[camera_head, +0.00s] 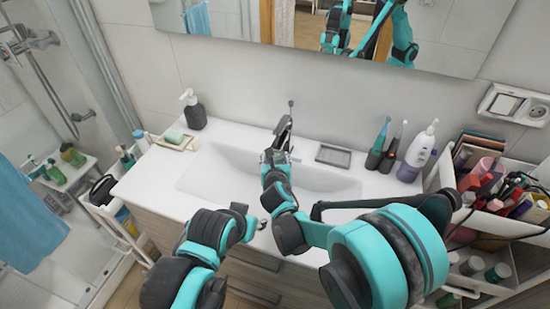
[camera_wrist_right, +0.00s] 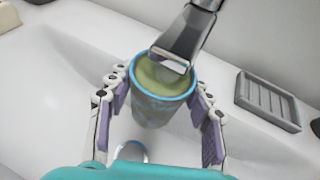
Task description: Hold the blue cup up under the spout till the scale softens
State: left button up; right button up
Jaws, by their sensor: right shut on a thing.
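The blue cup (camera_wrist_right: 158,108) has a bright blue rim and greenish-yellow liquid inside. My right gripper (camera_wrist_right: 162,98) is shut on it, one finger pad on each side, above the basin. In the head view my right gripper (camera_head: 276,160) is at the faucet and hides the cup. The grey metal spout (camera_wrist_right: 185,40) comes down over the cup's mouth, its squared end inside the rim's outline. I cannot tell whether it dips into the liquid. A pale edge shows on the spout's end. The faucet (camera_head: 284,128) stands behind the basin. My left gripper (camera_head: 250,222) is before the counter; its fingers are unclear.
The white basin (camera_head: 215,172) lies below, with a drain ring (camera_wrist_right: 130,152). A grey soap dish (camera_head: 333,156), toothbrushes (camera_head: 378,148) and a bottle (camera_head: 417,152) stand right. A dark dispenser (camera_head: 194,112) stands left. A crowded cart (camera_head: 490,195) is far right.

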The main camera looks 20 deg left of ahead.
pick_arm(q)
jog(key=shift+f, duration=0.2)
pick_arm(e)
jog(key=shift+f, duration=0.15)
dwell(0.3)
pick_arm(q)
jog(key=shift+f+b, duration=0.3)
jog(key=shift+b, duration=0.2)
pick_arm(e)
jog(key=shift+f, duration=0.35)
pick_arm(q)
jog(key=shift+f+b, duration=0.6)
pick_arm(e)
jog(key=shift+f, duration=0.7)
